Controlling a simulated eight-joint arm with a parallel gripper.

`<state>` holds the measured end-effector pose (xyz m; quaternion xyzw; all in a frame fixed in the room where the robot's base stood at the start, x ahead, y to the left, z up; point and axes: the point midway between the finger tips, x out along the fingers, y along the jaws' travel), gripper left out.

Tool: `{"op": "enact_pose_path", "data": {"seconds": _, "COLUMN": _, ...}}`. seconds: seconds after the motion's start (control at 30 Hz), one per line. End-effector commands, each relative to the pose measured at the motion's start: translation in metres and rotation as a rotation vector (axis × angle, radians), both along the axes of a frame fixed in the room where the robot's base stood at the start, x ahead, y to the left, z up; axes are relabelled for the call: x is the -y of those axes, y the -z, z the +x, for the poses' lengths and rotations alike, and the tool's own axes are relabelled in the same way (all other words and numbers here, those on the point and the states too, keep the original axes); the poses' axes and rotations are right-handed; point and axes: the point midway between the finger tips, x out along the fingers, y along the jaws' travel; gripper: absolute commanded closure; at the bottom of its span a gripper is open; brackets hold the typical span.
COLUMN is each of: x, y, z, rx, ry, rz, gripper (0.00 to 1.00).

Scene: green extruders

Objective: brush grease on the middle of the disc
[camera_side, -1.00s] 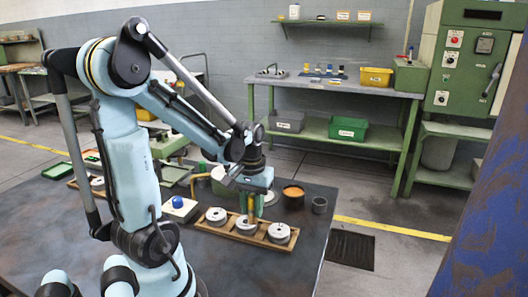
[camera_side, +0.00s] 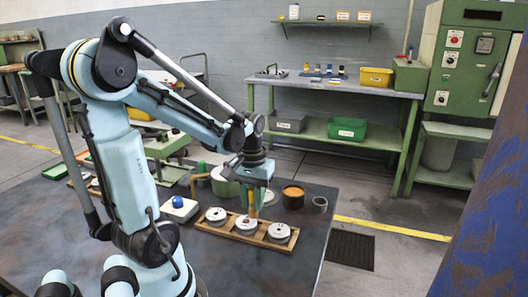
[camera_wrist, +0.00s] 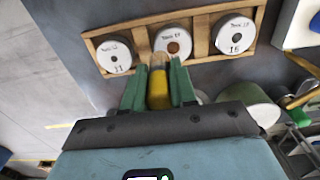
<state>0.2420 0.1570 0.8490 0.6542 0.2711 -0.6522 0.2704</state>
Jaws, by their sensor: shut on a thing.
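A wooden rack (camera_side: 263,231) holds three pale labelled discs in a row: a left one (camera_side: 216,214), a middle one (camera_side: 246,227) and a right one (camera_side: 279,232). The middle disc shows in the wrist view (camera_wrist: 181,33) with a brown patch at its centre. The outer discs have dark centre spots. My gripper (camera_side: 254,192) is shut on a brush (camera_wrist: 159,92) with a yellow handle, pointing down over the middle disc. The brush tip looks slightly above the disc; the exact gap is hard to tell. A dark pot (camera_side: 293,200) with orange-brown contents stands behind the rack.
A small grey cup (camera_side: 320,204) stands right of the pot. A white block with a blue knob (camera_side: 179,208) is left of the rack. A green round container (camera_side: 224,184) stands behind the rack. The table front is clear.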

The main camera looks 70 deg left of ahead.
Motion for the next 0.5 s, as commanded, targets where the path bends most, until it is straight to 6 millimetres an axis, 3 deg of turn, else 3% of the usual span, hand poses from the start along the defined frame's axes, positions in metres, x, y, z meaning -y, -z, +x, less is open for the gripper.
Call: {"op": "enact_pose_path", "data": {"seconds": 0.5, "x": 0.0, "y": -0.047, "z": 0.0, "rx": 0.0, "ry": 0.0, "rz": 0.0, "gripper": 1.0}}
